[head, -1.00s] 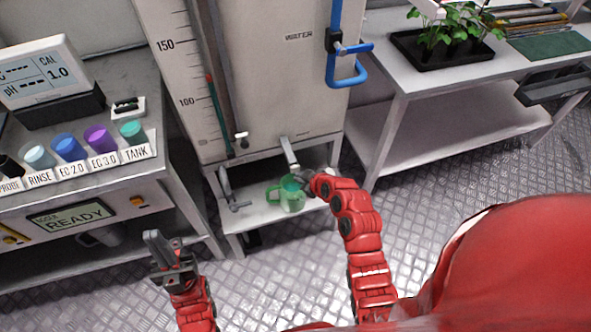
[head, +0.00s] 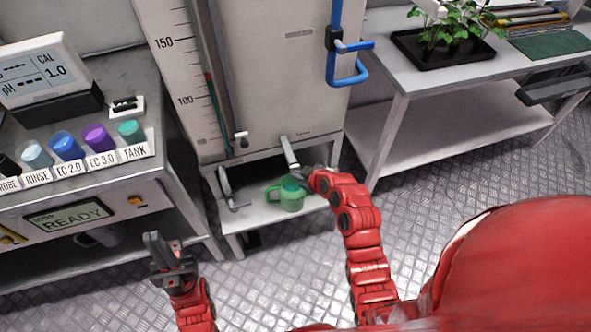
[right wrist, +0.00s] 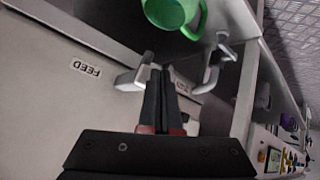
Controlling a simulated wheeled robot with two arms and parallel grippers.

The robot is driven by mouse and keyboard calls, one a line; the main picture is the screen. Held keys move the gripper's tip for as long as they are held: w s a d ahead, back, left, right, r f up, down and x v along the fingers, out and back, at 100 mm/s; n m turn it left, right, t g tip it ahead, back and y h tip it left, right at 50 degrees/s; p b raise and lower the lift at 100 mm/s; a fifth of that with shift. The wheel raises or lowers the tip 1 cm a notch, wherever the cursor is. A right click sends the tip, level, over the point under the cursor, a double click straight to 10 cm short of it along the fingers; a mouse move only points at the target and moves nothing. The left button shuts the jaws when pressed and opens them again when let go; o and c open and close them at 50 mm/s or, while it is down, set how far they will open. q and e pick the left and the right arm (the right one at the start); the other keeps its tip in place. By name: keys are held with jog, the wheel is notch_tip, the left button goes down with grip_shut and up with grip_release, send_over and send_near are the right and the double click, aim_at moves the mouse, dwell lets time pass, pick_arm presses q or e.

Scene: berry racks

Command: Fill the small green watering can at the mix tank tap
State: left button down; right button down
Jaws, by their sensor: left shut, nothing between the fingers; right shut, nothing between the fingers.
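The small green watering can (head: 291,201) stands on the low shelf under the tank, below the tap (head: 290,153). It also shows at the top edge of the right wrist view (right wrist: 172,12), partly cut off. My right gripper (head: 303,173) is shut, close beside the tap and above the can. In the right wrist view its fingertips (right wrist: 160,72) are together with nothing between them, next to a grey tap lever (right wrist: 132,78); I cannot tell whether they touch. The can's inside and water level cannot be made out. My left gripper (head: 165,250) is shut and empty, away from the can.
The mix tank (head: 270,85) has a level scale and a second grey fitting (head: 226,185) at its lower left. A bench with colored cups (head: 97,138) stands left. A table with a plant tray (head: 435,62) stands right. The metal floor in front is clear.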

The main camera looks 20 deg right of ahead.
jog(key=shift+w, duration=0.4)
dwell(1.3)
jog(key=shift+s, duration=0.1)
dwell(2.0)
jog(key=shift+s+b, duration=0.35)
jog(key=shift+s, duration=0.6)
jog(key=shift+s, duration=0.1)
jog(key=shift+s+d, duration=0.1)
jog(key=shift+s, duration=2.25)
